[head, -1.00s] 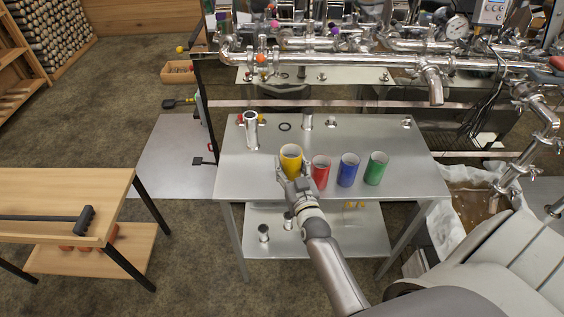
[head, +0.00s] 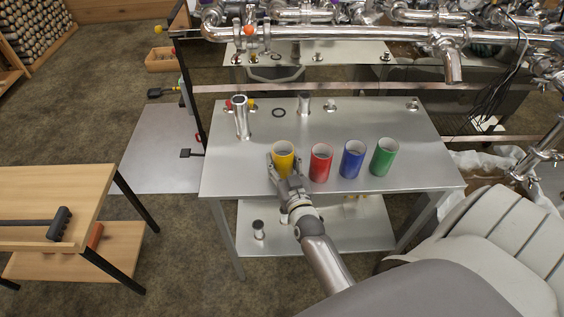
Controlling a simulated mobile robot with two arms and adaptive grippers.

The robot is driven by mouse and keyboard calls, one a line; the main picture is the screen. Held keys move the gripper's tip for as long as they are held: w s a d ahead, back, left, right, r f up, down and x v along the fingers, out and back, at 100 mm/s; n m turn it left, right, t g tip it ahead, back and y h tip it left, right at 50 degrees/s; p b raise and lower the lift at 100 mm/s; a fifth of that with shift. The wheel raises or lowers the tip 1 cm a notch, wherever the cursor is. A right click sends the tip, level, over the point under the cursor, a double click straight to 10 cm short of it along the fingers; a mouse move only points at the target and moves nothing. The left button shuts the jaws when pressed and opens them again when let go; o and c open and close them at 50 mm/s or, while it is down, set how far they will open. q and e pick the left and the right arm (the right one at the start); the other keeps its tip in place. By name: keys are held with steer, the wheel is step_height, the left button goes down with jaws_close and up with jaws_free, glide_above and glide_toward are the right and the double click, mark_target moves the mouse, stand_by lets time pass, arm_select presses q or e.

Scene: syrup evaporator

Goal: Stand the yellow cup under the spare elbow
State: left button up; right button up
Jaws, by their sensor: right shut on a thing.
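The yellow cup (head: 283,158) is upright at the left end of a row of cups on the steel table. My right gripper (head: 281,170) is shut on it from the near side. I cannot tell whether the cup's base touches the table, since the gripper hides it. A downturned metal pipe elbow (head: 453,66) hangs from the pipework at upper right. A short metal pipe piece (head: 241,118) stands at the table's left rear. I cannot tell which is the spare elbow. My left gripper is not in view.
Red (head: 321,163), blue (head: 352,160) and green (head: 384,157) cups stand just right of the yellow one. The steel table (head: 350,118) is clear behind them, apart from small fittings and a dark ring (head: 279,113). A wooden table (head: 60,190) stands at left.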

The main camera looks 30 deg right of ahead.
steer(key=shift+s, duration=0.1)
steer(key=shift+a, duration=0.1)
steer(key=o, duration=0.6)
steer(key=shift+f, duration=0.1)
steer(key=o, duration=0.4)
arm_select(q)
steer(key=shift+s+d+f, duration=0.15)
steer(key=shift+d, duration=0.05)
arm_select(e)
steer(key=shift+o, duration=0.2)
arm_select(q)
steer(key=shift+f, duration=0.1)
